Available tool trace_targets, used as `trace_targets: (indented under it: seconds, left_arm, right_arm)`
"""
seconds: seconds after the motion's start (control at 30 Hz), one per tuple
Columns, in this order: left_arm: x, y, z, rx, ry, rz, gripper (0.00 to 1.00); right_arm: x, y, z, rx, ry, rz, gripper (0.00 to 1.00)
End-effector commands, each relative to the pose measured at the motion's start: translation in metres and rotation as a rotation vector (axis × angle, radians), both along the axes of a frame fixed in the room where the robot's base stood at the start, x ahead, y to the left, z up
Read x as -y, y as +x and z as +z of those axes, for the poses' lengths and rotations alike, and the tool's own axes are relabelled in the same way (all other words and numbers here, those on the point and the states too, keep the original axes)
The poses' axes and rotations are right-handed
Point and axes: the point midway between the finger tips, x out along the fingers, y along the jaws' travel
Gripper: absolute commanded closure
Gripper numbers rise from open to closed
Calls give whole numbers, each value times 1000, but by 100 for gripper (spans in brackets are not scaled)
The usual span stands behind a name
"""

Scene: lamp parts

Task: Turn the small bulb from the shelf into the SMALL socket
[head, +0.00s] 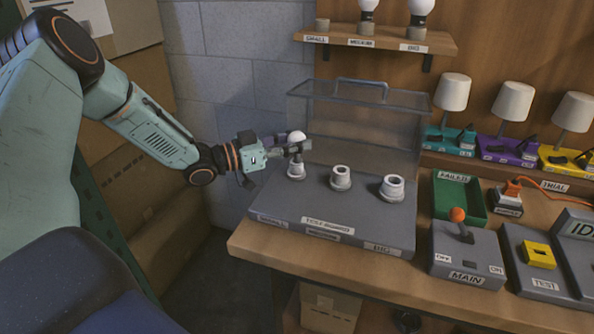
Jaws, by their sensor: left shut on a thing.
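My left gripper (292,150) is shut on the small bulb (297,136), whose white globe shows just above the fingers. The bulb looks upright. It is directly over the small socket (296,171), the leftmost on the grey test board (357,220). The fingers hide the bulb's lower part, so I cannot tell how far it sits in the socket. On the shelf (440,44), the small holder (322,25) is empty. My right gripper is not in view.
A clear cover with a handle (350,82) stands behind the sockets. The medium bulb (369,5) and big bulb (421,7) are on the shelf. At right are a green tray (437,205), the MAIN lever box (463,257), a TEST button (539,254) and several lamps (513,101).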

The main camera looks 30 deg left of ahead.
Motion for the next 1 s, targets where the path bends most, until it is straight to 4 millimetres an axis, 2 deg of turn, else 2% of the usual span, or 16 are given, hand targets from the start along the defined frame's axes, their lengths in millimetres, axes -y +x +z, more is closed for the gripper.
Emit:
trace_targets:
  seconds: [0.37,1.0]
  left_arm:
    - [-1,1,-5,-6,6,-248,87]
    - [-2,2,-3,0,3,-451,87]
  right_arm:
    - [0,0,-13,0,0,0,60]
    - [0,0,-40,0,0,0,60]
